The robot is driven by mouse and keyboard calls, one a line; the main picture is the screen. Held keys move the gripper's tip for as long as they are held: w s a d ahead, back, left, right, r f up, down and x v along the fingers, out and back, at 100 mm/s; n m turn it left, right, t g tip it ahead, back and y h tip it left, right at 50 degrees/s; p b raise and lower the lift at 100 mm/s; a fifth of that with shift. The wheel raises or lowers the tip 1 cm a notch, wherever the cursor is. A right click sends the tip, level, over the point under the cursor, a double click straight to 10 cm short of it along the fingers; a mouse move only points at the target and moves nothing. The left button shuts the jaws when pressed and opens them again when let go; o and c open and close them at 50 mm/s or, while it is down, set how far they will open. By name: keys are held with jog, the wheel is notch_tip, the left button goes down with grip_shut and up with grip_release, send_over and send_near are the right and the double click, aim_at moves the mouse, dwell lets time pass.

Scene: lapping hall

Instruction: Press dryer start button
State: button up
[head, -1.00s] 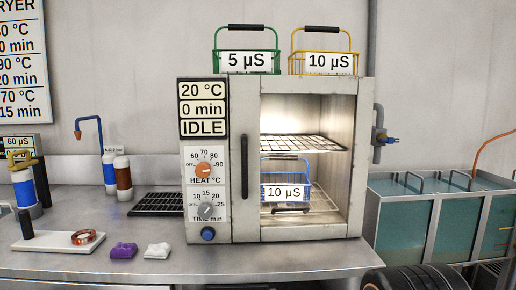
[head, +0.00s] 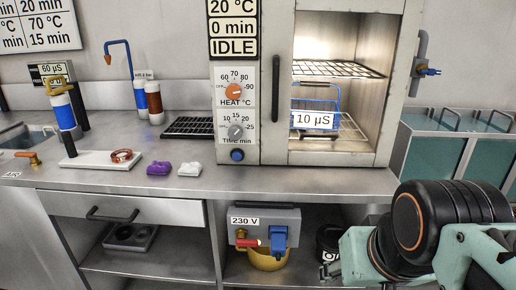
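The dryer (head: 267,40) stands on the steel bench, and its display (head: 233,28) reads 20 °C, 0 min, IDLE. Below are an orange heat knob (head: 233,90) and a grey time knob (head: 235,131); their exact settings are too small to read. A round blue button (head: 237,155) sits at the bottom of the panel, with nothing in front of it. A blue basket (head: 320,105) labelled 10 µS stands inside, behind the front with its dark handle (head: 276,92). My arm shows at the lower right, well away from the button; no gripper fingers are visible.
The bench front (head: 110,184) is clear below the dryer. Purple (head: 159,168) and white (head: 190,169) cloths and a copper ring (head: 121,156) lie left. A drawer handle (head: 112,215) and a 230 V box (head: 262,224) are below. Tanks (head: 440,155) stand right.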

jog(key=shift+c, duration=0.3)
grip_shut()
dwell(0.3)
dwell(1.2)
